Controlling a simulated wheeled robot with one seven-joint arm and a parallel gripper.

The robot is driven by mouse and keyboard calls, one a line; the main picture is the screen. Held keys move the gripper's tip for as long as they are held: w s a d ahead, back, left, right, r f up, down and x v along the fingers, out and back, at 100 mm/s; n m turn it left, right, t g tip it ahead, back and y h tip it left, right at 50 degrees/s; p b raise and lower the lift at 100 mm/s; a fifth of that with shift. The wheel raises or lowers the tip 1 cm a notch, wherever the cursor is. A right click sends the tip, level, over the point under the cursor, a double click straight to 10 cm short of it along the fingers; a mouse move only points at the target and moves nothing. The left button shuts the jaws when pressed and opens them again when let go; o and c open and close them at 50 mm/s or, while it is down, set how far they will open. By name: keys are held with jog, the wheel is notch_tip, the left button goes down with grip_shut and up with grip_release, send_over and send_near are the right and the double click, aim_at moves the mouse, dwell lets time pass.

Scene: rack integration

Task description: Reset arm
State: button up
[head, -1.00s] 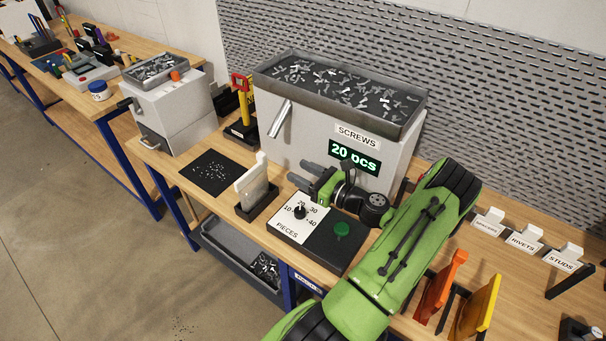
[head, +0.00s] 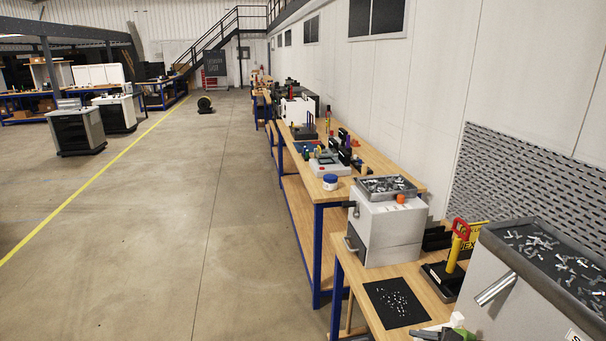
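Only a small part of what looks like my gripper (head: 440,334) shows at the bottom edge of the head view, as dark grey pieces beside a white upright part (head: 455,320). Whether the fingers are open or shut, or touch the white part, cannot be told.
A large screw dispenser (head: 535,290) stands at right, cut off by the frame. A smaller dispenser (head: 390,232), a black mat (head: 385,318) with small parts and a yellow-red tool (head: 456,250) share the bench. Open floor (head: 170,220) lies left.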

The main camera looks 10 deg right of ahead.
jog(key=s+a+r+n+g+h, duration=0.2)
jog(key=s+a+r+n+g, duration=0.15)
jog(key=a+n, duration=0.3)
jog(key=s+a+r+n+g+h, duration=0.2)
jog(key=s+a+r+n, duration=0.15)
jog(key=a+n, duration=0.3)
jog(key=s+a+r+n+t+h, duration=0.1)
jog(key=s+a+r+n+h, duration=0.1)
jog(key=s+r+n, duration=0.4)
jog(key=s+a+n, duration=0.1)
jog(key=s+n, duration=0.1)
jog(key=s, duration=0.3)
jog(key=shift+s+a+r, duration=0.15)
jog(key=shift+s+r, duration=0.05)
jog(key=shift+s, duration=0.05)
jog(key=shift+t, duration=0.25)
